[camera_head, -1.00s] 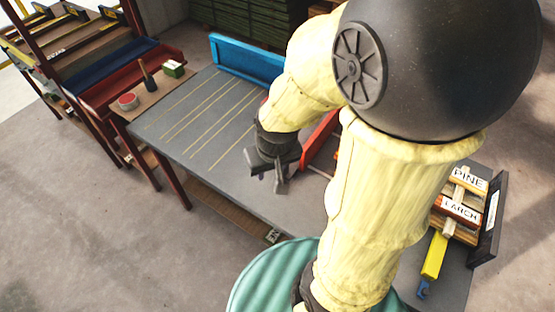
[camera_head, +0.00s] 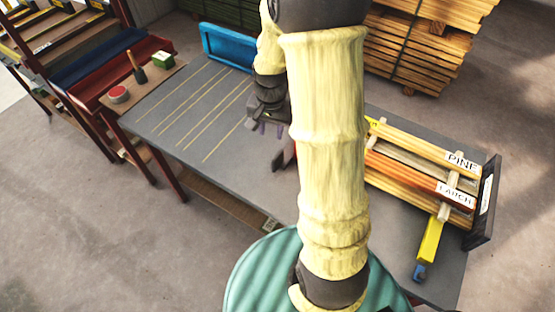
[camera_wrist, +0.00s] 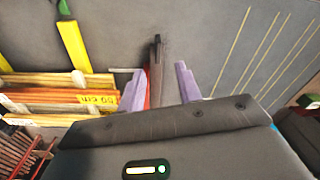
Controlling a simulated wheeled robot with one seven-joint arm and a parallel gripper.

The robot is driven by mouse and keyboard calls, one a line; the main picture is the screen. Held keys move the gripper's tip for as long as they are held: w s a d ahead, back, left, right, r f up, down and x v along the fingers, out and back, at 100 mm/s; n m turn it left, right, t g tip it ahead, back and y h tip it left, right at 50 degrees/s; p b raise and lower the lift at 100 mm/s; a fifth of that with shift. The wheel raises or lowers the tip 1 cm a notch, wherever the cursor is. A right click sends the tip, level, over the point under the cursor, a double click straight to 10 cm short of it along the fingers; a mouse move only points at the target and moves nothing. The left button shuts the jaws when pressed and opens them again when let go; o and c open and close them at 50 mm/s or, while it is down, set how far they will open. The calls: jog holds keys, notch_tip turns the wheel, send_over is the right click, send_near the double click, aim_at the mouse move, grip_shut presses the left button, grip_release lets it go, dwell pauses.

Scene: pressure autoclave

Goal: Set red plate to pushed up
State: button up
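The red plate stands on the grey table and is mostly hidden. In the wrist view only a thin red strip (camera_wrist: 148,98) shows, beside a dark upright piece (camera_wrist: 156,65). In the head view my arm covers most of it, and a dark end piece (camera_head: 289,150) shows just left of the arm. My gripper (camera_wrist: 160,68) is open, with its two pale purple fingers on either side of the dark piece and gaps visible between. In the head view my gripper (camera_head: 268,124) is over the table's middle, above and left of the dark piece.
Boards labelled PINE and LARCH (camera_head: 440,175) lie at the table's right, by a black end stop (camera_head: 486,205) and a yellow bar (camera_head: 430,243). A blue plate (camera_head: 228,47) stands at the back edge. The lined left part of the grey table (camera_head: 175,125) is clear.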

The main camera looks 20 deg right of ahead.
aim_at(278, 155)
jog(key=w+d+f+m, duration=0.3)
jog(key=shift+w+d+f+g, duration=0.15)
jog(key=shift+d+g, duration=0.15)
jog(key=shift+g, duration=0.1)
jog(key=shift+f, duration=0.1)
notch_tip(278, 155, down, 17)
jog(key=p, duration=0.3)
jog(key=shift+f, duration=0.1)
dwell(0.3)
grip_shut()
